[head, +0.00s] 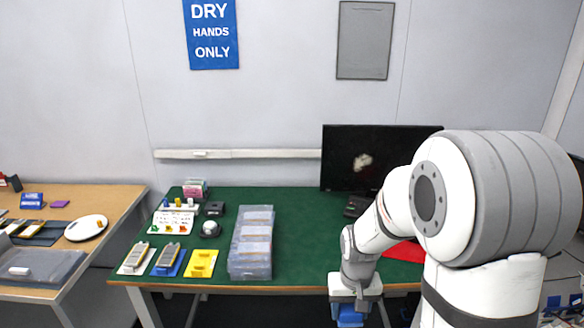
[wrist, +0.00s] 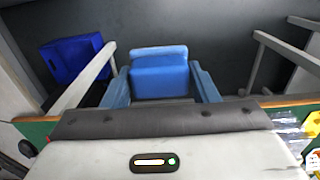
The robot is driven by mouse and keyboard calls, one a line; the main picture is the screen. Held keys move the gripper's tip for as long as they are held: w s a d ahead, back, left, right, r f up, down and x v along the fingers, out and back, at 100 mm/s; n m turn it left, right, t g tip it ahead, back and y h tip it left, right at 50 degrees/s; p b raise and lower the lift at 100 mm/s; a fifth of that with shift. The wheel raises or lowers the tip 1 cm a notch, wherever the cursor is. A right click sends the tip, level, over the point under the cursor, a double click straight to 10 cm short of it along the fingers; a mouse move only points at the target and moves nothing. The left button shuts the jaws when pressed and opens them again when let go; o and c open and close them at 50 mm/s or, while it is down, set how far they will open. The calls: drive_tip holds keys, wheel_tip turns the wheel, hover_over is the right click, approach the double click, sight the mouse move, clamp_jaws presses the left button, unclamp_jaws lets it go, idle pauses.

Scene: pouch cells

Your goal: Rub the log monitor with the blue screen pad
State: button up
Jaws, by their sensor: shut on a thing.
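The log monitor (head: 340,145) stands at the back right of the green table, its dark screen bearing a pale smudge (head: 362,162). My arm covers part of its right side. My gripper (wrist: 162,88) is shut on the blue screen pad (wrist: 160,72), which sits between its two blue fingers in the wrist view. In the head view my gripper (head: 350,312) hangs at the table's front edge, below and well apart from the monitor. The pad is hard to tell from the blue fingers there.
The green table (head: 300,205) holds a stack of clear trays (head: 251,243), a yellow plate (head: 201,264) and cell holders at left. A red mat (head: 404,252) lies beside my arm. A blue bin (wrist: 75,60) is on the floor. Table between trays and arm is clear.

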drive_tip(key=shift+s+f, duration=0.15)
drive_tip(key=shift+f, duration=0.1)
drive_tip(key=w+d+f, duration=0.1)
drive_tip(key=w+f, duration=0.6)
drive_tip(key=f, duration=0.3)
drive_tip(key=shift+d+f, duration=0.25)
drive_tip(key=shift+w, duration=0.1)
